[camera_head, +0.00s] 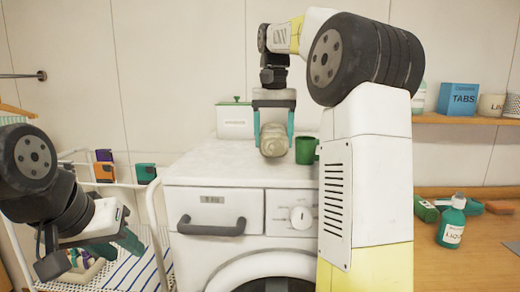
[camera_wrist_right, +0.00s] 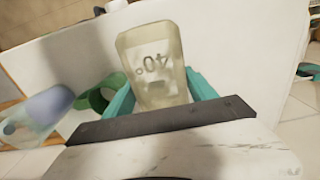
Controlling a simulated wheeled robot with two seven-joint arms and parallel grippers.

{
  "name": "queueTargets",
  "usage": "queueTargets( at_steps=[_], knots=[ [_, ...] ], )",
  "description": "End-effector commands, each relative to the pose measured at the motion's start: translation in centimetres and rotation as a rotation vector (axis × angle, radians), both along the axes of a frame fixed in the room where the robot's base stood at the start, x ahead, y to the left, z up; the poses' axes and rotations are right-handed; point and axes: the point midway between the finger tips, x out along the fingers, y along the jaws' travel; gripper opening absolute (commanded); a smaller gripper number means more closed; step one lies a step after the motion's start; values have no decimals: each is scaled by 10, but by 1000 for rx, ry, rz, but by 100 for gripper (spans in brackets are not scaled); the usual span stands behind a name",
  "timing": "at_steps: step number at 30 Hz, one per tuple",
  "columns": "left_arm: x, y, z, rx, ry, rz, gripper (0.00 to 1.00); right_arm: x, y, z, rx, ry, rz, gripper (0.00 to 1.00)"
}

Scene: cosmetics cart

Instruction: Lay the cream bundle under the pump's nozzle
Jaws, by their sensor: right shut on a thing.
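My right gripper (camera_head: 273,122) is shut on a pale cream, block-like thing with rounded edges (camera_head: 273,141). It hangs between the teal fingers, above the white washing machine's top. In the right wrist view the gripper (camera_wrist_right: 165,100) has the cream thing (camera_wrist_right: 155,65) between its fingers, with "40°" marked on it. I cannot tell whether it is the cream bundle. No pump or nozzle can be made out in either view. My left gripper (camera_head: 92,250) is low at the left, over the wire cart, apart from the machine; its finger opening is unclear.
A green cup (camera_head: 306,150) stands right of my right gripper, on the washing machine (camera_head: 195,165). A white, green-lidded box (camera_head: 235,120) stands behind. A translucent container with something blue (camera_wrist_right: 40,112) shows in the wrist view. A teal bottle (camera_head: 451,222) stands on the right counter.

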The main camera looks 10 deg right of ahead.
Motion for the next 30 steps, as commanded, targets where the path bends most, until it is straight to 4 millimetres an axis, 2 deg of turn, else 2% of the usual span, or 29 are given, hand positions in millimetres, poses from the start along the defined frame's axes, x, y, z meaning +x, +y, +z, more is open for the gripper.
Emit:
queueTargets(
  at_steps=[7, 14, 26, 27, 28, 30],
  knots=[
    [0, 0, 0, 0, 0, 0, 36, 20, -2, -4, -1, 1, -1, 16],
    [0, 0, 0, 0, 0, 0, 36, 18, -2, -34, 1, 2, 0, 16],
    [0, 0, 0, 0, 0, 0, 36, 18, -2, -39, 0, 0, 0, 16],
    [0, 0, 0, 0, 0, 0, 36, 18, -2, -40, 0, 0, 0, 69],
    [0, 0, 0, 0, 0, 0, 36, 18, -2, -40, 0, 0, 0, 74],
    [0, 0, 0, 0, 0, 0, 36, 18, -2, -40, 0, 0, 0, 74]
  ],
)
